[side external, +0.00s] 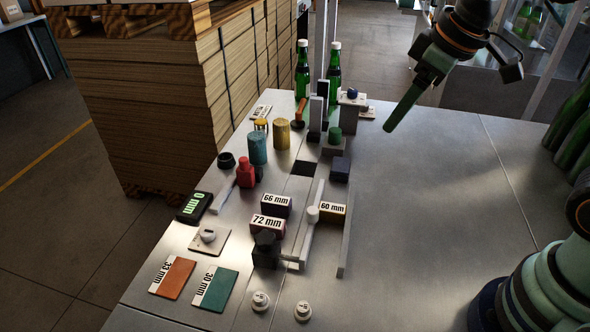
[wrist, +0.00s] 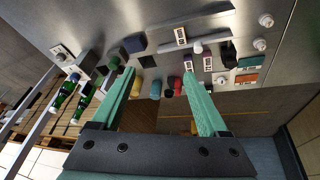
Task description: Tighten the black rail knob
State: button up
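The black knob (side external: 265,245) sits on a dark block at the near end of the rails, just below the 72 mm block. In the wrist view a dark shape (wrist: 229,57) beside the 72 mm block appears to be the same knob. Its seating on the rail cannot be made out. My gripper (side external: 388,127) hangs high above the right part of the table, far from the knob. In the wrist view its two green fingers (wrist: 161,76) are spread wide with nothing between them.
The purple 66 mm block (side external: 276,205), 72 mm block (side external: 267,225) and 60 mm block (side external: 332,210) stand around the rails. A white-topped post (side external: 312,214) is close by. Green bottles (side external: 334,68) stand at the back.

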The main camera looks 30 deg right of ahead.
jog(key=w+a+f+n+g, duration=0.2)
jog(key=w+a+n, duration=0.3)
jog(key=a+n, duration=0.45)
jog(key=n+g, duration=0.2)
jog(key=n, duration=0.4)
send_near(264, 238)
jog(key=shift+h, duration=0.3)
jog(key=f, duration=0.8)
jog(key=shift+w+a+f, duration=0.15)
jog(key=shift+a+f, duration=0.05)
jog(key=shift+a, duration=0.05)
jog(key=shift+c, duration=0.3)
grip_shut()
